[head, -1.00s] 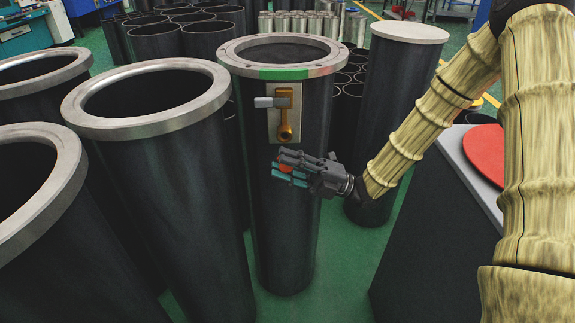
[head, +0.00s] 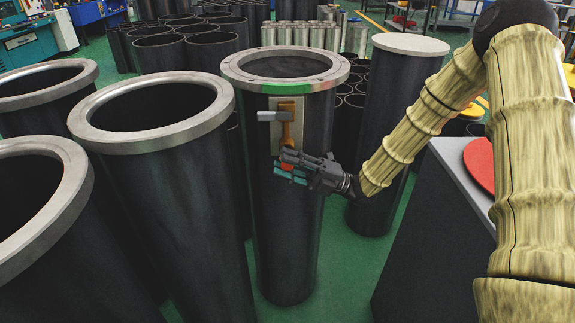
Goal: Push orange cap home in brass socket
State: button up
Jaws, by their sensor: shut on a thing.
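My gripper (head: 290,167) is shut on the orange cap (head: 287,155), which shows only in part between the dark fingers. The gripper is in front of the middle black cylinder (head: 288,235), just at the lower end of the brass fitting (head: 288,130). That fitting sits on a pale plate (head: 275,140) on the cylinder's side, with a grey lever (head: 272,116) at its top left. The brass socket at the lower end is hidden behind the cap and fingers. I cannot tell whether the cap touches the socket or is in it.
Large open flanged cylinders (head: 150,105) stand close on the left. A capped cylinder (head: 385,130) stands behind my arm. A grey-topped box (head: 440,240) with a red disc (head: 482,163) is at right. Green floor (head: 345,270) shows between the box and the middle cylinder.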

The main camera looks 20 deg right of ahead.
jog(key=shift+g+h+p, duration=0.3)
jog(key=shift+h+p, duration=0.5)
jog(key=shift+h, duration=0.3)
jog(key=shift+b, duration=0.65)
dwell(0.8)
jog(key=shift+w+d+b, duration=0.25)
jog(key=shift+w+b, duration=0.1)
jog(key=shift+w, duration=0.45)
jog(key=shift+w+d+b, duration=0.2)
jog(key=shift+w+b, duration=0.15)
jog(key=shift+w, duration=0.4)
dwell(1.1)
jog(key=o, duration=1)
jog(key=shift+o, duration=1.2)
jog(key=shift+f+b, duration=0.3)
jog(key=shift+b, duration=0.2)
